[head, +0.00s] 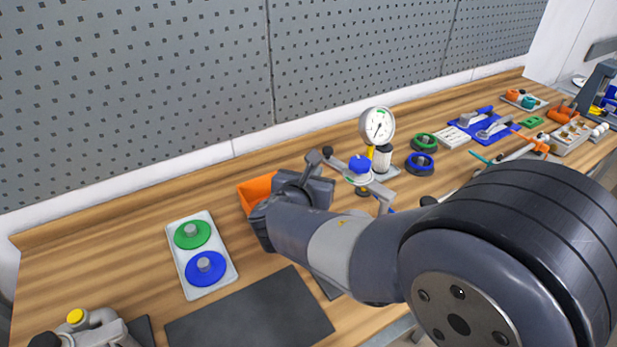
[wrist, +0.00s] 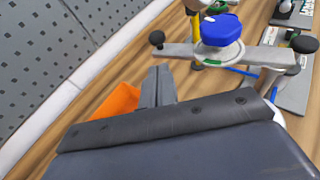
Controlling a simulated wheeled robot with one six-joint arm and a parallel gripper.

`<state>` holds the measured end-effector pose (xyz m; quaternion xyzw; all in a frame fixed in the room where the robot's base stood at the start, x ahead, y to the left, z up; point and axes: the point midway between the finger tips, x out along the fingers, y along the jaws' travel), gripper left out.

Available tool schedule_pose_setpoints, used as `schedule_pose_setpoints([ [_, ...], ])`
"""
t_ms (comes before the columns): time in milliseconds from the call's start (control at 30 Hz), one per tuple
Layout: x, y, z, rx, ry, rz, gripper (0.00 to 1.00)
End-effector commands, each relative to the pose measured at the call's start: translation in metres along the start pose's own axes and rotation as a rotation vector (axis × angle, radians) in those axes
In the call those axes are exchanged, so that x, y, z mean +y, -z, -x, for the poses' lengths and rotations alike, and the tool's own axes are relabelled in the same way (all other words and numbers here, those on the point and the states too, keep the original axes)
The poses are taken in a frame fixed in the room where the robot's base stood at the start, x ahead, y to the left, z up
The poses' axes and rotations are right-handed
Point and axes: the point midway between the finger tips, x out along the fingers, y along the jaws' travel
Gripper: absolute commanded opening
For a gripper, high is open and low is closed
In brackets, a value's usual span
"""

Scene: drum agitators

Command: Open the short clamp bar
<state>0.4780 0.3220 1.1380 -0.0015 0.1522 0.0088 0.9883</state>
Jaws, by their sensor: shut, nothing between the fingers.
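A grey clamp bar (wrist: 185,50) with a black ball knob (wrist: 156,38) on its near end crosses under a blue cap (wrist: 222,29) in the wrist view. In the head view the same blue cap (head: 359,163) and the left ball knob (head: 328,151) show right of my gripper (head: 313,158); my arm hides part of the fixture. My gripper's fingers (wrist: 158,72) are shut and empty, with their tips just below the left knob in the picture. I cannot tell whether they touch it.
An orange bin (head: 257,190) is beside my gripper, also in the wrist view (wrist: 118,102). A pressure gauge (head: 377,125) stands behind the fixture. A white tray (head: 183,267) with green and blue discs lies left. A dark mat (head: 250,318) is in front.

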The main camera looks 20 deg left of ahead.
Motion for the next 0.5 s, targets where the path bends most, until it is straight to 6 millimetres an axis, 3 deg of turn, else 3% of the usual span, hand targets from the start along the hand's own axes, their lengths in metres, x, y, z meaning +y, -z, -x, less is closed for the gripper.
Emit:
schedule_pose_setpoints([
  [233,-0.001,-0.009,-0.043,0.0,0.003,0.0,0.0],
  [500,0.0,-0.013,-0.061,-0.001,0.001,0.0,0.0],
])
